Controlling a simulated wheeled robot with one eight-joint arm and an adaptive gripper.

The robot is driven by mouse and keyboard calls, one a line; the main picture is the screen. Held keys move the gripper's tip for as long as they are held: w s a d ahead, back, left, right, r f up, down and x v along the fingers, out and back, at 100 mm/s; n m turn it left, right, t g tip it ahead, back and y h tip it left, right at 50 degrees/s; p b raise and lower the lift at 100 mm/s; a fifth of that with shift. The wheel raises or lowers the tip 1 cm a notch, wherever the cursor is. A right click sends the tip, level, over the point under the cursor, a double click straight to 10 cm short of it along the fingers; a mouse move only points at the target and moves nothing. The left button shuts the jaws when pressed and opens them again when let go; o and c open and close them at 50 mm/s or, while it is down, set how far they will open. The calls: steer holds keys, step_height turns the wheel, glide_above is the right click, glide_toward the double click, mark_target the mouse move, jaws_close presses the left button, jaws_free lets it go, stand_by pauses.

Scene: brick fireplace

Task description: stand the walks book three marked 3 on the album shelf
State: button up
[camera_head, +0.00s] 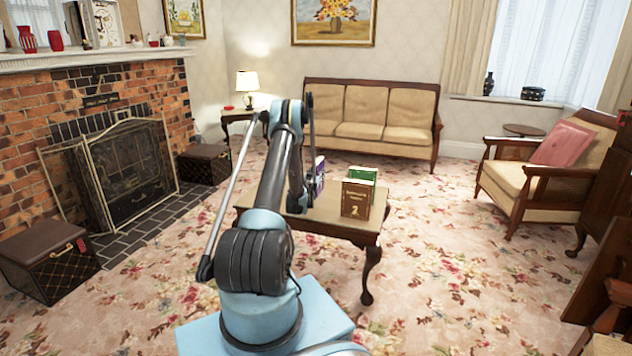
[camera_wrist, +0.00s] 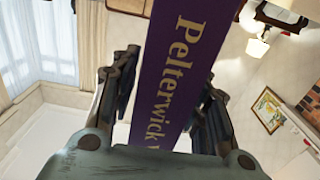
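A purple book (camera_wrist: 178,75) with "Pelterwick" and a cut-off further letter in gold fills the middle of the wrist view. My gripper (camera_wrist: 164,112) has a finger on each side of it and appears shut on it. No number shows on it there. In the head view a sliver of the purple book (camera_head: 319,174) shows beside my arm, above the low wooden table (camera_head: 325,222); the gripper is mostly hidden there. I cannot tell whether the book touches the table. I cannot make out the album shelf.
A brown book marked 2 (camera_head: 356,199) stands on the table's right part, with a green book (camera_head: 363,175) behind it. A sofa (camera_head: 375,118) is beyond, an armchair (camera_head: 545,165) to the right, a fireplace screen (camera_head: 125,165) to the left. Carpet right of the table is clear.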

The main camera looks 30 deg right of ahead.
steer(key=shift+d, duration=0.1)
jaws_close()
steer(key=shift+r, duration=0.1)
